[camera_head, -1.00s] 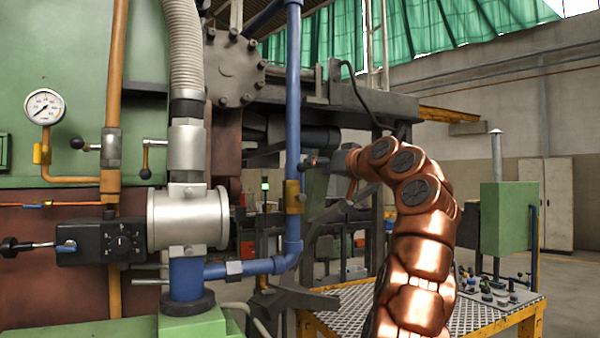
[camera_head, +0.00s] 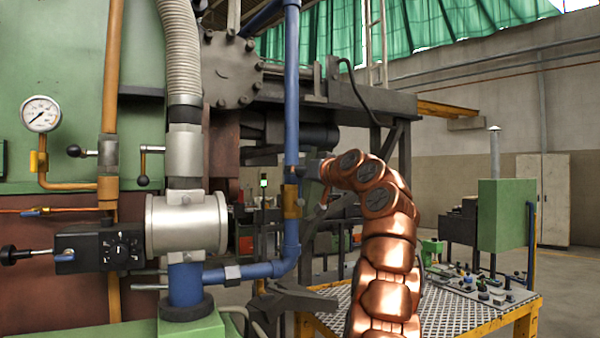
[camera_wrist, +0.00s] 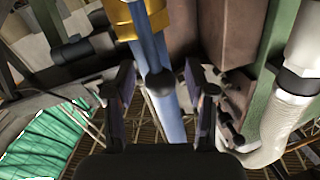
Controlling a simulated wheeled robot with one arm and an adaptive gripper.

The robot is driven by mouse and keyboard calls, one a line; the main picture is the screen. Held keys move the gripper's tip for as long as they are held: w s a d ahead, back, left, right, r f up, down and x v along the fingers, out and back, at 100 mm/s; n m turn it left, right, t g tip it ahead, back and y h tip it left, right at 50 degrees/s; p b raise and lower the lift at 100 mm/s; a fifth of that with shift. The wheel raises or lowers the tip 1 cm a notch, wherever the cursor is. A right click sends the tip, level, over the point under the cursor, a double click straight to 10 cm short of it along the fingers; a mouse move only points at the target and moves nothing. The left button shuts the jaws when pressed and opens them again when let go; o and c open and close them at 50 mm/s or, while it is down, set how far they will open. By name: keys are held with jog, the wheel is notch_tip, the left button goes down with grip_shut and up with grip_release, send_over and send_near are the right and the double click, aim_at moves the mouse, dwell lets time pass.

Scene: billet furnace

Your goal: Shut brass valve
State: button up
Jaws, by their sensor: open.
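The brass valve (camera_head: 291,201) sits on the upright blue pipe (camera_head: 292,95) in the middle of the head view. Its brass body also shows at the top of the wrist view (camera_wrist: 142,17). Below the body there, a blue rod with a round dark blue knob (camera_wrist: 160,84) lies between my fingers in the picture. I cannot tell how far it is from them. My gripper (camera_wrist: 160,95) is open, with nothing held. In the head view my gripper (camera_head: 306,170) is small, beside the blue pipe just above the valve, partly hidden by my copper arm.
A silver cylinder body (camera_head: 187,223) and a pressure gauge (camera_head: 41,114) are at left. A dark flanged frame (camera_head: 231,70) stands behind the pipe. A yellow-edged platform (camera_head: 470,322) and a green cabinet (camera_head: 505,225) are at right. Open floor lies at far right.

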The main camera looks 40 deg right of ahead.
grip_shut()
dwell(0.5)
